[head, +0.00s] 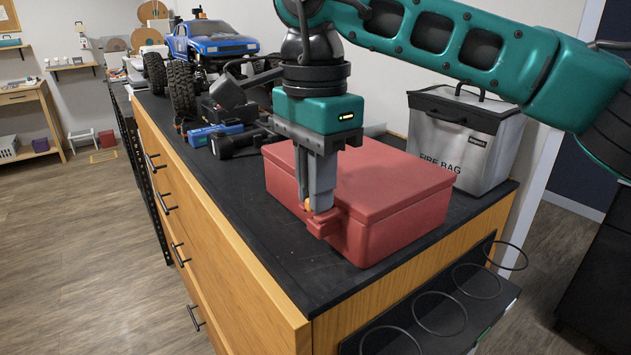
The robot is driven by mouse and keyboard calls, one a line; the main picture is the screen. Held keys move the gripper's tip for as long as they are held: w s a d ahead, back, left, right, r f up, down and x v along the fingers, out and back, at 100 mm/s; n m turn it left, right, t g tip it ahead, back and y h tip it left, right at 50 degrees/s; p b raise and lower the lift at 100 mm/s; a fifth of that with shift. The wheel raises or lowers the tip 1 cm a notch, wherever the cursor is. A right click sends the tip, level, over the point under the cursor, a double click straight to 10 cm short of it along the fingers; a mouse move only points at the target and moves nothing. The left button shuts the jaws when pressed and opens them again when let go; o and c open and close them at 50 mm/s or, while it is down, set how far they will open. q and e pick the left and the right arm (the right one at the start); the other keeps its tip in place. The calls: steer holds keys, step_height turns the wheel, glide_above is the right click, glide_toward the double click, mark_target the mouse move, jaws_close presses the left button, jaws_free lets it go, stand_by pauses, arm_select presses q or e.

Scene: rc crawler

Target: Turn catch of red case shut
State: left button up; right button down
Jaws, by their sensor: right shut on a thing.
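The red case (400,190) stands on the black top of the wooden cabinet, with its lid down. Its red catch (326,222) sticks out from the front face near the left-front side. My right gripper (311,207) points down in front of the case, its fingertips at the catch and shut on it. A small orange bit shows at the fingertips. The fingers hide part of the catch and the case's front, so I cannot tell exactly how far the catch is turned. My left gripper is not in view.
A silver fire bag (462,140) stands behind the case at right. A blue crawler truck (215,45), a blue tool (215,132) and black items lie to the left. The worktop (290,255) is clear in front of the case. Wire rings (440,313) stick out below the right edge.

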steer(key=shift+r+n, duration=0.1)
steer(key=shift+n, duration=0.3)
steer(key=n+p, duration=0.2)
steer(key=shift+n, duration=0.4)
steer(key=n+p, duration=0.1)
steer(key=n, duration=0.4)
steer(key=shift+s+d, duration=0.1)
steer(key=n, duration=0.5)
steer(key=shift+d+p, duration=0.1)
steer(key=shift+p, duration=0.3)
steer(key=n, duration=0.3)
steer(key=shift+d, duration=0.1)
steer(key=shift+n, duration=0.6)
